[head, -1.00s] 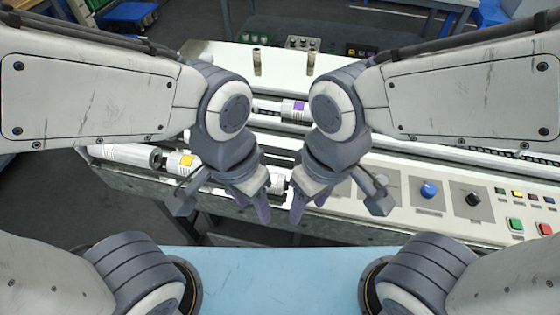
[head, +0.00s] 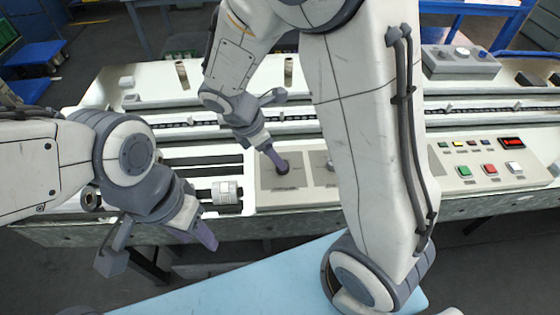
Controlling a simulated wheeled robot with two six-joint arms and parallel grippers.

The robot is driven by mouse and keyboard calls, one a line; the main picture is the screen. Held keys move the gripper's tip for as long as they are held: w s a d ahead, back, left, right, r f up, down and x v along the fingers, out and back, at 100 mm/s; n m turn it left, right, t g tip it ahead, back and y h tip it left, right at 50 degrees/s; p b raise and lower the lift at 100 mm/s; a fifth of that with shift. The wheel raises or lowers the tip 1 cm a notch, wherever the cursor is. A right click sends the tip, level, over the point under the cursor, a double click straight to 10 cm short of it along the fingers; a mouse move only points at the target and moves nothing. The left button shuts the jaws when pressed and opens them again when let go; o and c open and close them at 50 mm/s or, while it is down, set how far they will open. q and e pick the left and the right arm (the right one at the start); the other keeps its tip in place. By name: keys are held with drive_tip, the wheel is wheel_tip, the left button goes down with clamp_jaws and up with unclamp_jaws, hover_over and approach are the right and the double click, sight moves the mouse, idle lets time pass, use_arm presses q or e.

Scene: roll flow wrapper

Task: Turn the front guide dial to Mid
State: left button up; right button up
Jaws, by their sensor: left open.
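A dark round dial (head: 282,167) sits on a grey plate on the front panel (head: 262,203). My left gripper (head: 203,233) is open and empty, in front of the machine's front edge, left of the dials.
A white ribbed cylinder (head: 227,193) lies left of the dial panel. Coloured buttons, including a green one (head: 464,171) and a red one (head: 489,169), are at right. Upright posts (head: 288,70) stand behind. A blue surface (head: 260,281) lies in front.

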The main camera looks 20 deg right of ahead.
drive_tip(key=x, duration=0.5)
drive_tip(key=shift+f+b, duration=0.25)
drive_tip(key=shift+b, duration=0.15)
clamp_jaws()
